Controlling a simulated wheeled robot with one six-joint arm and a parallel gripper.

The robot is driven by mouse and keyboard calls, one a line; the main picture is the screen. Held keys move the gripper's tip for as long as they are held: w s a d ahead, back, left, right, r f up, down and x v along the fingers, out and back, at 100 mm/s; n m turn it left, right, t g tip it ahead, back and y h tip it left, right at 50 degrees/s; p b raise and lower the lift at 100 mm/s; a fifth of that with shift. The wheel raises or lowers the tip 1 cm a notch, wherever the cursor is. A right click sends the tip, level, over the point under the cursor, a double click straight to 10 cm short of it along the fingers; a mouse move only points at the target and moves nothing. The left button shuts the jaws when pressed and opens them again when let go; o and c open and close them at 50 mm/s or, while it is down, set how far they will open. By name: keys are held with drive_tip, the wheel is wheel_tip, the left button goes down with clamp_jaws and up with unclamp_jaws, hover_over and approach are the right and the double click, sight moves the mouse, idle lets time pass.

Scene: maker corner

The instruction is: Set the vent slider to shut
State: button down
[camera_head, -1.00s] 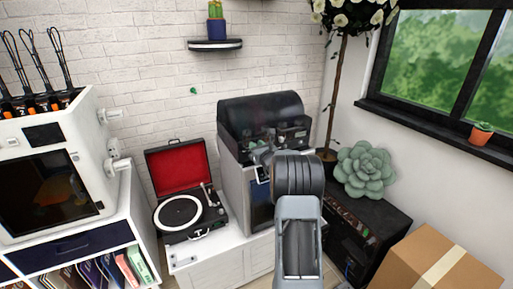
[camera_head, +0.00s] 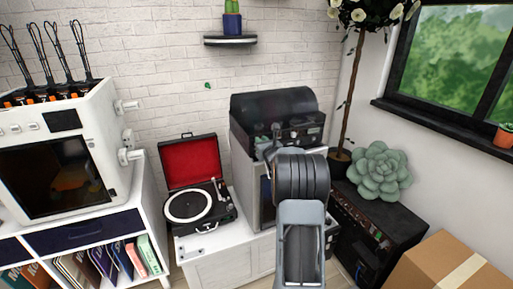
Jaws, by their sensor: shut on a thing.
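My gripper (camera_head: 275,139) is small and mostly hidden behind my own wrist and forearm. It reaches to the front of a machine with a dark hood (camera_head: 272,104), which stands on a grey cabinet at the back wall. The gripper is shut on a small part there, as far as I can tell the vent slider. The slider itself is hidden, so its setting cannot be read.
An open red-lined record player (camera_head: 190,190) stands left of the machine on a white cabinet (camera_head: 225,262). A large white machine (camera_head: 60,165) is at the left. A black box (camera_head: 375,225) with a succulent (camera_head: 378,172) and a cardboard box (camera_head: 450,268) are at the right.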

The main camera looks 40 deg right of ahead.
drive_tip(key=shift+a+f, duration=0.1)
drive_tip(key=c, duration=1.2)
unclamp_jaws()
drive_tip(key=shift+a, duration=0.15)
drive_tip(key=shift+o, duration=0.8)
drive_tip(key=b+v, duration=0.2)
drive_tip(key=v, duration=1.1)
drive_tip(key=shift+s, duration=0.35)
